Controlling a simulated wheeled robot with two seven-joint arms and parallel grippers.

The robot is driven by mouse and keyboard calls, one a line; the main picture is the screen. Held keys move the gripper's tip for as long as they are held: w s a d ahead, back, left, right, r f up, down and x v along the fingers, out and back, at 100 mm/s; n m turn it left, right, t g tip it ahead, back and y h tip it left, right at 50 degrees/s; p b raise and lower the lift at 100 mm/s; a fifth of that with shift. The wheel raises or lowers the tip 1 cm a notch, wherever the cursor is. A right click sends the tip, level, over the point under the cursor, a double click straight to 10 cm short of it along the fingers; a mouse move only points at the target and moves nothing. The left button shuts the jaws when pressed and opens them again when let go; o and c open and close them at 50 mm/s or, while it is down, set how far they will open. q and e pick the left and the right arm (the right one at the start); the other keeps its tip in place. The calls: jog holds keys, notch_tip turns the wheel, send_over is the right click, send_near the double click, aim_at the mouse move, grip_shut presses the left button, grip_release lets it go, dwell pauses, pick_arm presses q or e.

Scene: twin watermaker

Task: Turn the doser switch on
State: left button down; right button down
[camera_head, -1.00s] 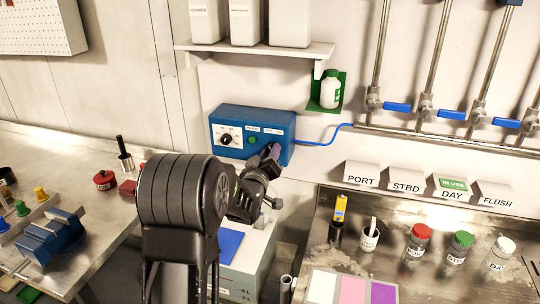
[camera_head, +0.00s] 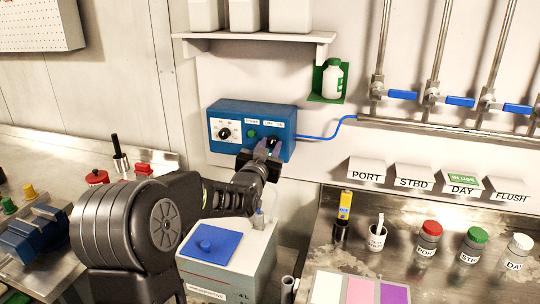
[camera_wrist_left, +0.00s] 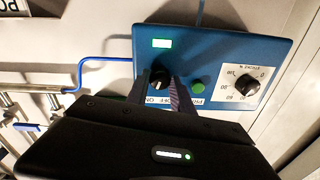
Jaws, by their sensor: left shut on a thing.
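The doser is a blue box (camera_head: 225,115) on the back wall; it also fills the upper middle of the left wrist view (camera_wrist_left: 222,52). Its front has a dial (camera_wrist_left: 246,84), a green button (camera_wrist_left: 198,87) and a pale green rectangle (camera_wrist_left: 161,43). The black switch knob (camera_wrist_left: 158,74) sits beside "OFF" and "ON" lettering, partly hidden by my fingers. My left gripper (camera_head: 270,148) is at the lower right of the box front, shut on the switch knob. In the wrist view its fingers (camera_wrist_left: 172,90) reach up to the knob. The switch's exact angle is hard to tell. My right gripper is not in view.
A blue tube (camera_head: 325,134) runs right from the box. A shelf (camera_head: 255,38) with white containers hangs above, and a green-capped bottle (camera_head: 332,80) stands on a green bracket. Below is a grey unit with a blue lid (camera_head: 222,246). Blue-handled valves (camera_head: 403,95) line the right wall.

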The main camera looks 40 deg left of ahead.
pick_arm(q)
jog(key=shift+f+m+b, duration=0.1)
jog(key=shift+m+b, duration=0.5)
jog(key=shift+m, duration=0.6)
jog(key=c, duration=1.1)
grip_release()
jog(key=b+v, duration=0.1)
jog(key=v, duration=0.7)
jog(key=shift+a, duration=0.1)
